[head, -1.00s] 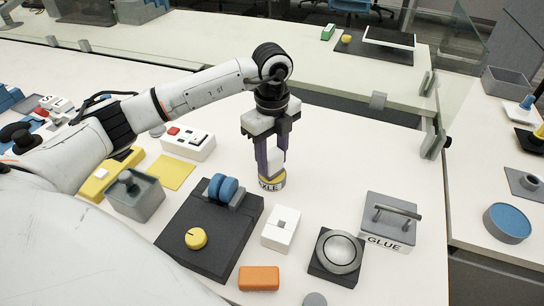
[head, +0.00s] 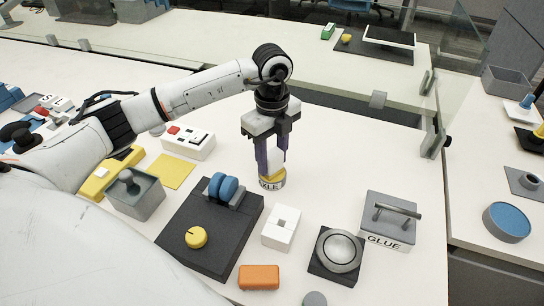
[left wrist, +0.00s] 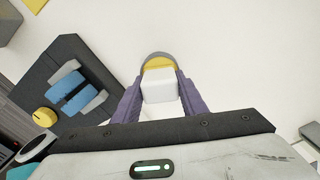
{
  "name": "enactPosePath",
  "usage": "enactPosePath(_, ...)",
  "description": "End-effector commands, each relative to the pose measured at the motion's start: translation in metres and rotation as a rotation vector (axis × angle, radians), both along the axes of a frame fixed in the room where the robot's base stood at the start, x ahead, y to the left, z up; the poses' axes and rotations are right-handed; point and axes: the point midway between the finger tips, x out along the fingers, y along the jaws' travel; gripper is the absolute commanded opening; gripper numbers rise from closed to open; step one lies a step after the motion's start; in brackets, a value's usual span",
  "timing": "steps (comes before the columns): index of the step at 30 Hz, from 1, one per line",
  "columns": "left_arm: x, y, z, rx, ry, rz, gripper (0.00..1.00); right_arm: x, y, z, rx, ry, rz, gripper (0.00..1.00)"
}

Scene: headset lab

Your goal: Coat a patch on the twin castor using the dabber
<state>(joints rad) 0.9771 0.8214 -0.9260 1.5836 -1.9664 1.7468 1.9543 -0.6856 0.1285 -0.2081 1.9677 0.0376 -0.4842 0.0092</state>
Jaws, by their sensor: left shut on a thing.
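The twin castor, two blue wheels (head: 223,187) on a grey bracket, stands on a dark board with a yellow knob. It also shows in the left wrist view (left wrist: 80,93). My left gripper (head: 270,165) points down to the right of the board, shut on a white block (left wrist: 159,85), which looks like the dabber's handle. A yellow round part (left wrist: 158,62) shows directly below the block, at a low round base lettered GLUE (head: 272,184). I cannot tell whether block and base are joined or only touching. My right gripper is out of view.
A handled box lettered GLUE (head: 390,222) is at right. A grey open box (head: 136,199) is left. Table behind the gripper is clear.

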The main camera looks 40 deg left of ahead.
Motion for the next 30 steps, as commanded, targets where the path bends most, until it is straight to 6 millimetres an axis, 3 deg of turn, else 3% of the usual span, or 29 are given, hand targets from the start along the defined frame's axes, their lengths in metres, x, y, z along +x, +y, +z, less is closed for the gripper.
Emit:
enactPosePath(14,-0.001,0.000,0.001,0.001,0.004,-0.001,0.21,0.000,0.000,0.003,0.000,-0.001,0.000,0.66)
enactPosePath(30,0.000,0.000,0.045,-0.001,0.001,0.000,0.21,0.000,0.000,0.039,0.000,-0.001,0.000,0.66)
